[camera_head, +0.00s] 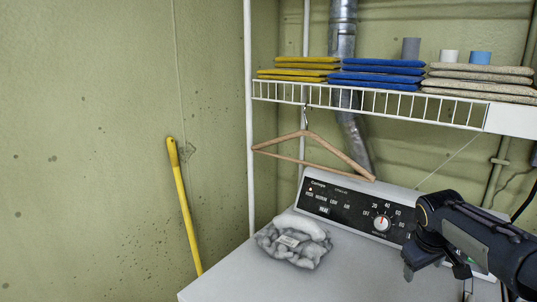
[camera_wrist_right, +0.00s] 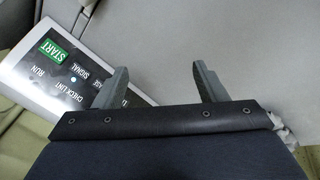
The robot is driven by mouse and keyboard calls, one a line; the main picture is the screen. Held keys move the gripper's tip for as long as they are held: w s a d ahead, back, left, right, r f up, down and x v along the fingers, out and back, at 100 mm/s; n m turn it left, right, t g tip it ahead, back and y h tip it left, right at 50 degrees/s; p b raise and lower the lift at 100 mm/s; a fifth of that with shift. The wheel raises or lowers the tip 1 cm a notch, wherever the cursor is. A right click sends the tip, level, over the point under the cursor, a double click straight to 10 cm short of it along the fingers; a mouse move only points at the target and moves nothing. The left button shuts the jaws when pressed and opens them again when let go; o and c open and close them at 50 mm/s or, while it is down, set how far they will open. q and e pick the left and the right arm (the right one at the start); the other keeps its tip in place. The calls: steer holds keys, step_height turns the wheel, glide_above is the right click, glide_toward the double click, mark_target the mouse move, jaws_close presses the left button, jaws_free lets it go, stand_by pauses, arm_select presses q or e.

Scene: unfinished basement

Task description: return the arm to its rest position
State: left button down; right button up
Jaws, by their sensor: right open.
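My right arm comes in from the right edge in the head view. Its gripper (camera_head: 434,267) hangs over the right part of the white machine top (camera_head: 345,275), in front of the control panel. In the right wrist view the two fingers of the gripper (camera_wrist_right: 160,70) are apart with nothing between them. Beyond them lie the pale machine top and, at the left, a dark panel with a green START label (camera_wrist_right: 52,49). My left gripper is not in view.
A grey-white plastic-wrapped bundle (camera_head: 293,241) lies on the machine top, left of my gripper. A wooden hanger (camera_head: 345,156) hangs from the wire shelf (camera_head: 370,104), which holds yellow, blue and beige folded cloths. A yellow pole (camera_head: 185,210) leans on the left wall.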

steer(key=s+a+f+m+y, duration=0.1)
steer(key=s+a+y, duration=0.1)
steer(key=s+a, duration=0.3)
steer(key=s+a+f+m+t+y, duration=0.1)
steer(key=s+a, duration=0.4)
steer(key=s, duration=0.8)
steer(key=s+a+f+m+t+y, duration=0.1)
steer(key=s+a+f+m+y, duration=0.1)
steer(key=s+a, duration=0.4)
steer(key=s+y, duration=0.1)
steer(key=s, duration=0.3)
steer(key=shift+m, duration=0.3)
